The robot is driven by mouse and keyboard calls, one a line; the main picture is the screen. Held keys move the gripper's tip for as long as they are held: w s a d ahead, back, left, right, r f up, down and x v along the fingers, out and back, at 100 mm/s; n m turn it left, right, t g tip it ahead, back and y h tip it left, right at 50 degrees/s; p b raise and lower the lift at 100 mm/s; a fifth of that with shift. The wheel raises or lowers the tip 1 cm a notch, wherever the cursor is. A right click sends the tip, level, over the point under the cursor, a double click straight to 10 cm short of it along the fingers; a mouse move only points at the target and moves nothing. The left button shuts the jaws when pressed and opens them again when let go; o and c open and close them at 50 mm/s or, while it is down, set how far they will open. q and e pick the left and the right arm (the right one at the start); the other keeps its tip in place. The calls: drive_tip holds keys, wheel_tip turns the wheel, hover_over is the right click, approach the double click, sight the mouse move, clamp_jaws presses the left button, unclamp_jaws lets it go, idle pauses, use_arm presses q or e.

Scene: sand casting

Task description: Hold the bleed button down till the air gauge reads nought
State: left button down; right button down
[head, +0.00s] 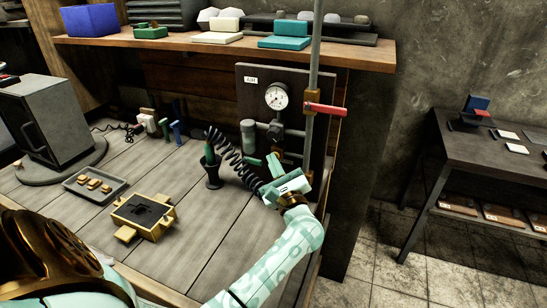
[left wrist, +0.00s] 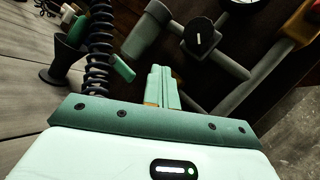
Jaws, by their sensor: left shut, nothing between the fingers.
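The round white air gauge (head: 276,97) sits on a dark upright panel. Its needle is too small to read, and only its lower edge (left wrist: 240,2) shows in the left wrist view. Below it are a black knob with a white mark (left wrist: 199,36) and a grey-green cylinder (head: 248,134) on the pipework. I cannot make out the bleed button for certain. My left gripper (head: 273,164) is shut and empty, in front of the lower pipework. Its fingertips (left wrist: 159,72) point up at the pipework below the knob; I cannot tell whether they touch anything. My right gripper is not in view.
A black coiled hose (head: 232,160) hangs close left of my left gripper, beside a black holder (head: 212,171). A vertical pipe with a red lever (head: 325,109) stands to the right. A yellow box (head: 144,215) and grey tray (head: 81,193) lie on the bench.

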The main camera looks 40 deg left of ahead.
use_arm(q)
drive_tip(key=shift+f, duration=0.45)
drive_tip(key=shift+s+d+f, duration=0.25)
drive_tip(key=shift+s+f, duration=0.05)
drive_tip(key=shift+s, duration=0.3)
drive_tip(key=s+p, duration=0.1)
drive_tip(key=s, duration=0.1)
drive_tip(key=s+d, duration=0.1)
drive_tip(key=s, duration=0.1)
drive_tip(key=shift+s+d+r+p, duration=0.15)
drive_tip(key=shift+s+r+p, duration=0.1)
drive_tip(key=shift+p, duration=0.1)
idle(0.7)
